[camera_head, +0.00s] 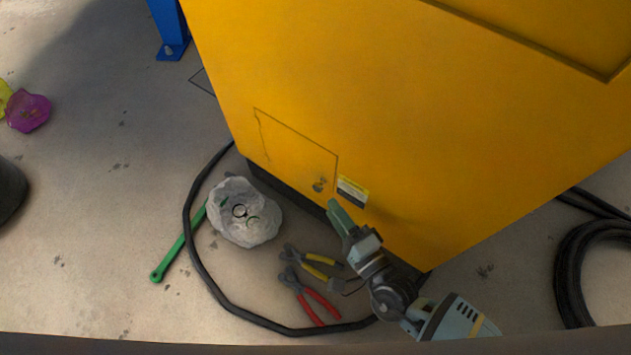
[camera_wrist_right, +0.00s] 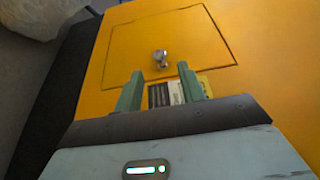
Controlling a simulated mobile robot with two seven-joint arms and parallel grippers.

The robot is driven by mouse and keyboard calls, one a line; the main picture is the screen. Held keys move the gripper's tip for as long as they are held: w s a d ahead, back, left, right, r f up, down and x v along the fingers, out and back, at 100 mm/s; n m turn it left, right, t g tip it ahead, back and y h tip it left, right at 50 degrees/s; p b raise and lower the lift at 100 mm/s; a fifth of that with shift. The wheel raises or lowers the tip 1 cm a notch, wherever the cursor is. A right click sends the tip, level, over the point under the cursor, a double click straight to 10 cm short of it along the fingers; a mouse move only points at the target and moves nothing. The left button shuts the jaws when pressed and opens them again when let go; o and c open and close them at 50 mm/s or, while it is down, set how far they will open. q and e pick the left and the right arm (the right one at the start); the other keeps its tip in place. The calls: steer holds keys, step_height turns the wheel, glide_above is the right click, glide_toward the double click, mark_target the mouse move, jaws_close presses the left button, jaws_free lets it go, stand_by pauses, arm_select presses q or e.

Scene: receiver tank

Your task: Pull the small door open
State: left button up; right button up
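The small door (camera_head: 292,150) is a square yellow panel low on the yellow cabinet's face. It lies flush and closed in the head view. It also shows in the right wrist view (camera_wrist_right: 193,38), with a small metal knob (camera_wrist_right: 160,57) near its lower edge. The knob (camera_head: 319,184) sits at the door's lower right in the head view. My right gripper (camera_head: 334,208) is just below the door, near the label. In the right wrist view its two green fingers (camera_wrist_right: 160,82) are apart and empty, with the knob beyond their tips. My left gripper is not in view.
A yellow and white label (camera_head: 352,191) is right of the door. On the floor lie a crumpled pale bag (camera_head: 244,212), a green wrench (camera_head: 180,246), pliers with red handles (camera_head: 306,297) and with yellow handles (camera_head: 314,262), and a black hose (camera_head: 190,215). A coiled hose (camera_head: 568,268) lies at right.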

mark_target(317, 190)
steer(key=b+x, duration=0.2)
steer(key=x, duration=0.5)
steer(key=shift+d, duration=0.1)
steer(key=shift+w+a+b, duration=0.25)
steer(key=shift+w+b, duration=0.1)
jaws_close()
